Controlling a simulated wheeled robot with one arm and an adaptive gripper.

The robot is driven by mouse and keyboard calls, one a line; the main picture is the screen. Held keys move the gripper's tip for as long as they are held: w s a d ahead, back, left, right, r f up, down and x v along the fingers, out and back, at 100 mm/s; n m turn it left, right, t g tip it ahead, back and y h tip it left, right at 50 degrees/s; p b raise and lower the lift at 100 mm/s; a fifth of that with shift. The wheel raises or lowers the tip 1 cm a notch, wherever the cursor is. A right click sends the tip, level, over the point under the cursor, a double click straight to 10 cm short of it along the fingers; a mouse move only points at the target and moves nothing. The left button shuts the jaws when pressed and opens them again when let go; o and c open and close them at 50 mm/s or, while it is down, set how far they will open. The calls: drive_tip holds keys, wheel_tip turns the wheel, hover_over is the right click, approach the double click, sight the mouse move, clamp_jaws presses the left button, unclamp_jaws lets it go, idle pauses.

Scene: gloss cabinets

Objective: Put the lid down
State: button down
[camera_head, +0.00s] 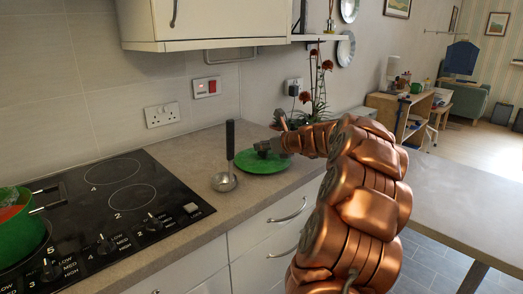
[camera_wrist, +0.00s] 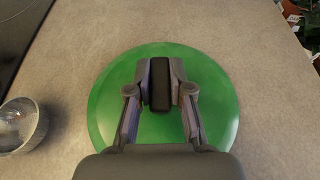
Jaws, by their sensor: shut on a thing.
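The green lid (camera_head: 262,164) is at the worktop, right of the hob, in the head view. In the wrist view the round lid (camera_wrist: 108,92) fills the middle, with its dark handle (camera_wrist: 160,84) upright at the centre. My gripper (camera_head: 264,147) is over the lid. In the wrist view my gripper (camera_wrist: 161,82) has its two fingers on either side of the handle, shut on it. The lid looks level and very near or on the worktop. I cannot tell whether it touches the surface.
A ladle (camera_head: 226,178) stands left of the lid, its bowl on the worktop. A green pot (camera_head: 20,228) sits on the black hob (camera_head: 110,205) at the left. A plant with red flowers (camera_head: 318,95) stands behind. The worktop (camera_head: 190,150) behind the ladle is clear.

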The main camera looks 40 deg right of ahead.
drive_tip(key=shift+f, duration=0.35)
drive_tip(key=c, duration=1.1)
unclamp_jaws()
drive_tip(key=shift+o, duration=0.2)
drive_tip(key=shift+s+r, duration=0.2)
drive_tip(key=shift+s, duration=0.1)
drive_tip(key=v, duration=1.1)
drive_tip(key=shift+s+p, duration=0.2)
drive_tip(key=shift+p, duration=0.25)
